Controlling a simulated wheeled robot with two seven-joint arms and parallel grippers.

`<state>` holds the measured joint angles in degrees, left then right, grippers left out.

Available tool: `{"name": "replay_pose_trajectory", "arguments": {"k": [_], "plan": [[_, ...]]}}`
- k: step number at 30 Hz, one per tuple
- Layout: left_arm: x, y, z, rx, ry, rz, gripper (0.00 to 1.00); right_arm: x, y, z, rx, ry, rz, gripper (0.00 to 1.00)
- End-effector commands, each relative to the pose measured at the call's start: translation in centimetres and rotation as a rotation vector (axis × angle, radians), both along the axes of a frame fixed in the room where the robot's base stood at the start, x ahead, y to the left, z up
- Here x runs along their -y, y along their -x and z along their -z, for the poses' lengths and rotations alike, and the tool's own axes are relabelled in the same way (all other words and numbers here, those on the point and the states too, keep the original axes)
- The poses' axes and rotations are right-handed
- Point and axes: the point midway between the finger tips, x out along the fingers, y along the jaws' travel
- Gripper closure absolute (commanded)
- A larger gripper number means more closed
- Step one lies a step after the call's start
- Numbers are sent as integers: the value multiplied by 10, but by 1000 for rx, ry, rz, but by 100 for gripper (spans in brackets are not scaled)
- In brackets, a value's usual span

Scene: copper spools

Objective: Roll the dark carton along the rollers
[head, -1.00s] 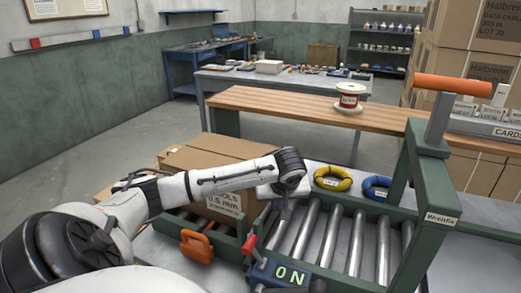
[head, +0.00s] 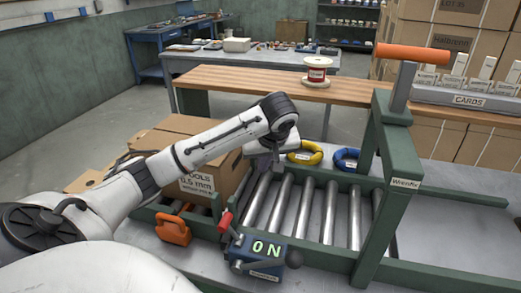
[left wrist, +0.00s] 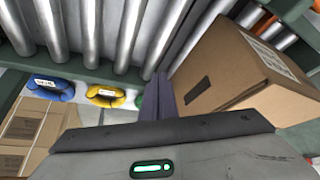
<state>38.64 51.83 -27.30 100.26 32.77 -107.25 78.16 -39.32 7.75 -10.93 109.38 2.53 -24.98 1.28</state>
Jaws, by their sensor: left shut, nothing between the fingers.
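The brown carton (head: 215,172), printed "TOOLS 0.5 mm", sits at the left end of the rollers (head: 287,212), partly hidden behind my left arm. My left gripper (head: 276,164) is just right of the carton, over the rollers, pointing down. It is shut and empty. In the left wrist view, the shut fingers (left wrist: 159,95) are beside the carton (left wrist: 240,72), which stands to their right; I cannot tell whether they touch it. The rollers (left wrist: 90,30) fill the upper left there. My right gripper is not in view.
A yellow coil (head: 305,154) and a blue coil (head: 345,160) lie behind the rollers. A green frame (head: 385,190) with an orange bar spans the right. The rollers right of my gripper are clear.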

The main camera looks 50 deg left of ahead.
Motion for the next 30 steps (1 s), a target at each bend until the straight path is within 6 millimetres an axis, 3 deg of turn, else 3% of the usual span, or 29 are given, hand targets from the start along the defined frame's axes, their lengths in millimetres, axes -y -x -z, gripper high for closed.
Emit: {"name": "replay_pose_trajectory", "arguments": {"k": [15, 30], "plan": [[11, -7, -57, 1, -1, -1, 100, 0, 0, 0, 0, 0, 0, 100], [11, -6, -59, -2, 0, -1, 100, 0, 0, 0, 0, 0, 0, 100]]}}
